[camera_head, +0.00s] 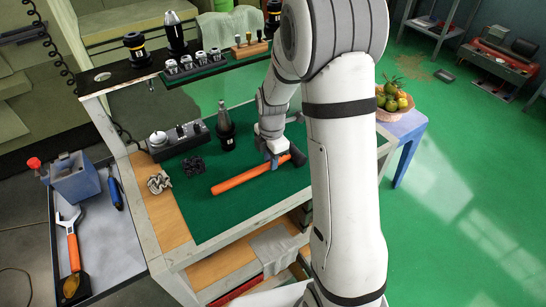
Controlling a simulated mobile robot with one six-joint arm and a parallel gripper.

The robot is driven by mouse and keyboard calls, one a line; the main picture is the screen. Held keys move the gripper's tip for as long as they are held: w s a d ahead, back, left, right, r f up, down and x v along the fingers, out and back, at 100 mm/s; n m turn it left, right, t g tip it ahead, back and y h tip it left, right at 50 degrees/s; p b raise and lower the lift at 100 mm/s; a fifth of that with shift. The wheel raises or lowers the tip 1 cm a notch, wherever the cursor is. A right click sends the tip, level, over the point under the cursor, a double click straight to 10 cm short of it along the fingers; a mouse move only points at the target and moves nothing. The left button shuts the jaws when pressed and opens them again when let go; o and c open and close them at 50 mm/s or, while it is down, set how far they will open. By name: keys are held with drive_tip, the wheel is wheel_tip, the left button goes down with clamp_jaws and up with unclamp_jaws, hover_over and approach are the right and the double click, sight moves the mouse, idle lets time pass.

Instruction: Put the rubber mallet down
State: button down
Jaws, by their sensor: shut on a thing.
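The rubber mallet has an orange handle (240,180) and a dark head (297,156). It lies level, at or just above the green mat (225,218) on the cart's top; I cannot tell whether it touches the mat. My gripper (271,158) is shut on the mallet near the head end of the handle. My arm covers part of the mat to the right of the head.
A black tool holder (226,128), a dark knobbed part (194,166) and a grey block with several pieces (175,141) stand behind the handle. A crumpled cloth (159,183) lies at the left. The mat in front of the handle is clear. A fruit basket (396,98) stands at the right.

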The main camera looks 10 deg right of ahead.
drive_tip(key=c, duration=1.1)
unclamp_jaws()
drive_tip(key=shift+c, duration=0.2)
wheel_tip(320, 180, up, 8)
drive_tip(key=shift+d+f+b, duration=0.1)
drive_tip(key=shift+f+b, duration=0.05)
drive_tip(key=shift+b, duration=0.25)
drive_tip(key=s+r+m+t, duration=0.1)
drive_tip(key=s+r+m, duration=0.4)
drive_tip(key=s+m, duration=0.5)
drive_tip(key=s+r+m+t, duration=0.2)
drive_tip(key=s+r+m, duration=0.3)
drive_tip(key=s+m, duration=0.6)
drive_tip(key=shift+s+d+m, duration=0.3)
drive_tip(key=shift+s+d, duration=0.05)
